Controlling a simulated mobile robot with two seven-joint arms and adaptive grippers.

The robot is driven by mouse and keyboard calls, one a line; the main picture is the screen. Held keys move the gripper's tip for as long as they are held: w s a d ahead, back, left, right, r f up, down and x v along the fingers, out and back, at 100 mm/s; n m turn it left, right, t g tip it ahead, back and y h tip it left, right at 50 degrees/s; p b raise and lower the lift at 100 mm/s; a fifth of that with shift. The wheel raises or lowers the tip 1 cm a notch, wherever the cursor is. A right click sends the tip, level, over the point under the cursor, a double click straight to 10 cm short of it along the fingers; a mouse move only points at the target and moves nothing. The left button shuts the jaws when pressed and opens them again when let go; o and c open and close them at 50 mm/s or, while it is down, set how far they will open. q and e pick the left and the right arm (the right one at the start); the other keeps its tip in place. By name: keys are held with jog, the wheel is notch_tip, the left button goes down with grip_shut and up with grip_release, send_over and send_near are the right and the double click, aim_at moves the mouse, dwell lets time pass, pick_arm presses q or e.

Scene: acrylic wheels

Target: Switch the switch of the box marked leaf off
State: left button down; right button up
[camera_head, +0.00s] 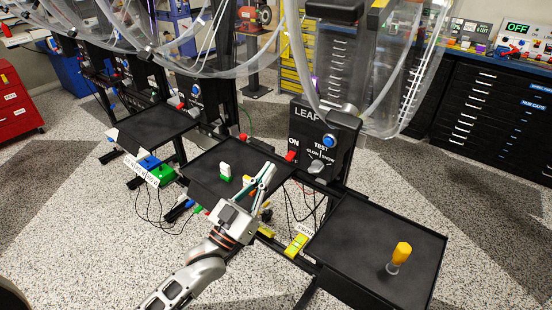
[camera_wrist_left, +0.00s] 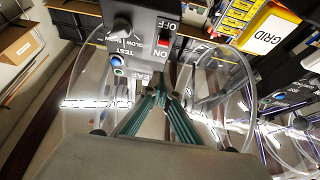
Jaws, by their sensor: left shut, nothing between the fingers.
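The black box marked LEAF (camera_head: 320,140) stands behind the tables in the head view. Its red switch (camera_head: 291,156) is at the lower left of its face, beside the label ON. In the left wrist view the box (camera_wrist_left: 140,50) appears upside down, with the red switch (camera_wrist_left: 163,43) between OFF and ON. Which way the switch is set I cannot tell. My left gripper (camera_head: 269,170) is shut and empty, just in front of and below the switch, apparently apart from it. Its fingers (camera_wrist_left: 160,90) point toward the box.
A black table (camera_head: 200,180) holds a white and green piece (camera_head: 225,172) left of my gripper. Another table (camera_head: 350,255) at right holds a yellow-handled tool (camera_head: 400,256). Clear curved acrylic wheels (camera_head: 390,100) hang above. A yellow bin (camera_wrist_left: 265,30) marked GRID shows in the wrist view.

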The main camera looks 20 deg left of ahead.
pick_arm(q)
jog(key=v, duration=0.4)
jog(key=shift+w+d+f, duration=0.1)
jog(key=shift+f, duration=0.2)
pick_arm(e)
jog(key=shift+w+d+r+t, duration=0.15)
jog(key=shift+w+r, duration=0.2)
jog(key=shift+w, duration=0.15)
jog(key=shift+w+d+r+t, duration=0.15)
jog(key=shift+w+r, duration=0.15)
jog(key=shift+w, duration=0.2)
jog(key=shift+s+f, duration=0.1)
pick_arm(q)
jog(key=s+a+f+g+y, duration=0.1)
jog(key=s+f+g+y, duration=0.2)
jog(key=s+f, duration=0.7)
jog(key=s+a+f+g+y+p, duration=0.1)
jog(key=s+f+g+y, duration=0.2)
jog(key=s+f+g, duration=0.5)
jog(key=s+f, duration=0.3)
jog(key=f, duration=0.7)
jog(key=shift+a+f+p, duration=0.3)
jog(key=shift+f, duration=0.1)
pick_arm(e)
jog(key=shift+s+a+r, duration=0.25)
jog(key=shift+s+r, duration=0.1)
jog(key=shift+r, duration=0.05)
pick_arm(q)
jog(key=shift+s, duration=0.15)
